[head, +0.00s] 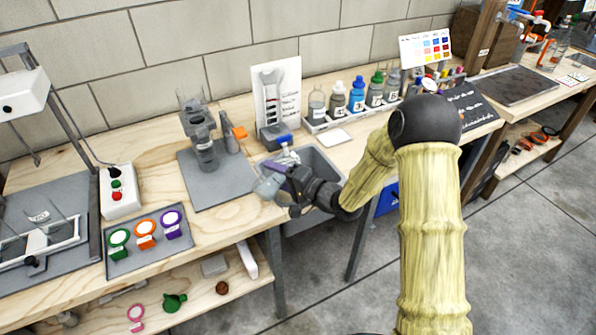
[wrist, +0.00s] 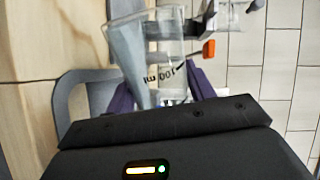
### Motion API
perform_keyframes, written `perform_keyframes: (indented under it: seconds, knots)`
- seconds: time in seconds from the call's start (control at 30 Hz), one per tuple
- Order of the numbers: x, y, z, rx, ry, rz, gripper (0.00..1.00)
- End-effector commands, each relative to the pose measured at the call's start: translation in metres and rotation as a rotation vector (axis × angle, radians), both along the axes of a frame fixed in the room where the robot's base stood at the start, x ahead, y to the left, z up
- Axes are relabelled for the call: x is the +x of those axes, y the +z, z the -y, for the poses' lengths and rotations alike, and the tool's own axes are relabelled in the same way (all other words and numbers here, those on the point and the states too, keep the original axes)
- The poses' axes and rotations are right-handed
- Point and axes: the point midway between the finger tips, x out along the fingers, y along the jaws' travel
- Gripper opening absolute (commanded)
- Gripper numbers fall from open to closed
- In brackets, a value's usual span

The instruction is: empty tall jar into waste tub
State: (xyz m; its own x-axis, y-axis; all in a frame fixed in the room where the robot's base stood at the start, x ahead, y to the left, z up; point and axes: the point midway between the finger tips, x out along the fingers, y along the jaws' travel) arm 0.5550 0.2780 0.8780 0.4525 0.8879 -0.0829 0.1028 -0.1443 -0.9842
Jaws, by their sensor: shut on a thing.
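My gripper (head: 290,180) is shut on a clear tall jar (head: 268,186) and holds it near the front of the grey waste tub (head: 322,165). In the wrist view the jar (wrist: 172,50) lies between the purple fingers, shows a "100 ml" mark and is tipped well over. Greyish liquid (wrist: 133,60) lies along its left side in that view, reaching toward the mouth. The tub's rim (wrist: 62,95) shows at the left of the wrist view. My gripper hides part of the tub, and I cannot tell whether liquid is leaving the jar.
A grey mat (head: 215,195) with clear vessels (head: 207,150) is left of the tub. A rack of bottles (head: 357,97) stands behind. Three coloured round tags (head: 145,235) and a button box (head: 118,190) are further left.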

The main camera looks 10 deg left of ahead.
Motion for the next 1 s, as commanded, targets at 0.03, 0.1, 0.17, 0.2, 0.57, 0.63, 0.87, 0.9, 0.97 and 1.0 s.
perform_keyframes:
  seconds: [0.03,0.1,0.17,0.2,0.57,0.63,0.87,0.9,0.97,1.0]
  knots:
    - [0.0013,-0.0006,0.0023,0.001,-0.005,-0.002,0.25]
    - [0.0016,-0.001,0.0034,0.005,-0.005,-0.01,0.25]
    - [0.0012,-0.0005,0.0033,0.008,-0.001,-0.015,0.25]
    - [0.0011,0.0001,0.0033,0.009,-0.001,-0.019,0.25]
    - [0.0027,0.0001,0.006,0.025,-0.005,-0.046,0.25]
    - [0.0031,-0.0004,0.0064,0.026,-0.008,-0.049,0.25]
    - [0.0038,-0.0007,0.0063,0.036,-0.007,-0.07,0.25]
    - [0.0039,-0.0008,0.0063,0.037,-0.007,-0.072,0.25]
    - [0.0043,-0.0013,0.0065,0.038,-0.008,-0.074,0.25]
    - [0.0045,-0.0018,0.0067,0.04,-0.009,-0.077,0.25]
